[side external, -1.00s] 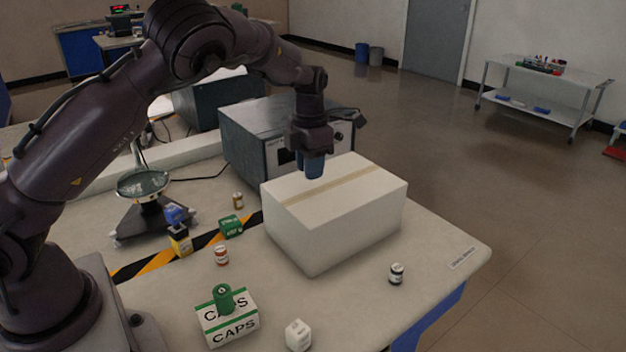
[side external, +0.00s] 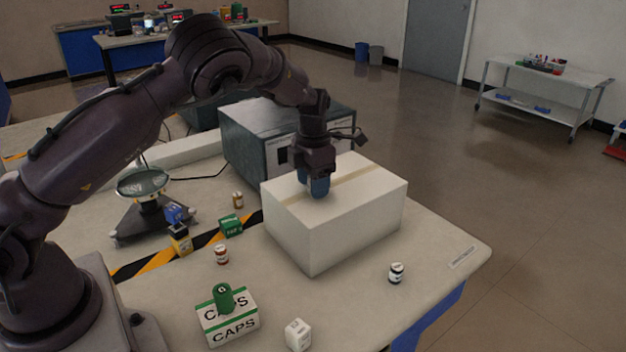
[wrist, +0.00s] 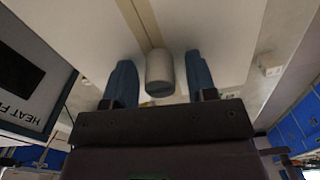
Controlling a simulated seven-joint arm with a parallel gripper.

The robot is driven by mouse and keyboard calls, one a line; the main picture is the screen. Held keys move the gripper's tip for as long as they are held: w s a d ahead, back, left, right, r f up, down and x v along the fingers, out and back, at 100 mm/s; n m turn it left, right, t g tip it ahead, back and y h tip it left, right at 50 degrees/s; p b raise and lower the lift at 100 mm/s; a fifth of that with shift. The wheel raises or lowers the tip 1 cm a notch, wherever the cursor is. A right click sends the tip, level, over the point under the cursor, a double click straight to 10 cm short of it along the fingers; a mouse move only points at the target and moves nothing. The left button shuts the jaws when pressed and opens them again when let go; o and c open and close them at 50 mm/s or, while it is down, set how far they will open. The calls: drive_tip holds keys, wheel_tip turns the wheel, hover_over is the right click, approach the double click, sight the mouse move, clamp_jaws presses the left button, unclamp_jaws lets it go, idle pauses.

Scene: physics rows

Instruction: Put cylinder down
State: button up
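My gripper (side external: 312,186) has blue fingers and points down at the top of a large white box (side external: 335,235) with a tan tape strip. In the wrist view a pale grey cylinder (wrist: 160,70) with a dark near end lies between the two fingers. Narrow gaps show on both sides of it, so the gripper looks open around it. The fingers hide this cylinder in the side view; whether it rests on the box is unclear. A green cylinder (side external: 223,297) stands on a white and green CAPS box (side external: 230,322) at the front.
A grey instrument (side external: 255,140) stands just behind the white box. Small bottles (side external: 221,254) (side external: 396,273), a green box (side external: 231,225), a yellow block (side external: 180,240) and a white cube (side external: 298,334) are spread over the table. A balance-like stand (side external: 145,205) is at left.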

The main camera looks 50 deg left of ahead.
wheel_tip(320, 180, up, 11)
drive_tip(key=shift+r, duration=0.1)
drive_tip(key=s+d+r+m+t+h, duration=0.2)
drive_tip(key=s+d+r+m, duration=0.1)
drive_tip(key=s+r+m, duration=0.95)
drive_tip(key=s+d+f+m+t+y, duration=0.1)
drive_tip(key=s+d+m, duration=0.1)
drive_tip(key=s+m, duration=0.6)
drive_tip(key=s+d+f+m+t+y, duration=0.1)
drive_tip(key=s+d+m+t, duration=0.1)
drive_tip(key=s+m, duration=0.6)
drive_tip(key=m, duration=0.5)
drive_tip(key=shift+s+d+f+m+t, duration=0.2)
drive_tip(key=shift+d+f+m+t, duration=0.05)
drive_tip(key=shift+f+m+t, duration=0.1)
